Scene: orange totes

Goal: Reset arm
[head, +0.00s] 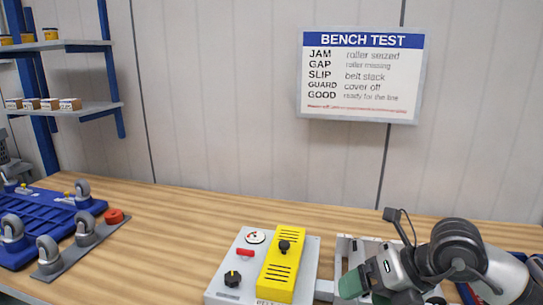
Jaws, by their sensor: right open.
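My right arm comes in from the lower right. Its gripper (366,280) is open, low over the right part of the bench, beside a small pale-framed unit (345,246). A green patch shows at the gripper's tip; I cannot tell whether it belongs to the unit or to the gripper. The arm hides much of the unit. My left gripper is not in view.
A control box (223,285) with a yellow cover (281,266) stands left of the gripper. A blue caster base (40,215) lies at the far left, below a shelf rack (90,108). The wooden bench (165,235) between is clear. A bench test sign (362,75) hangs behind.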

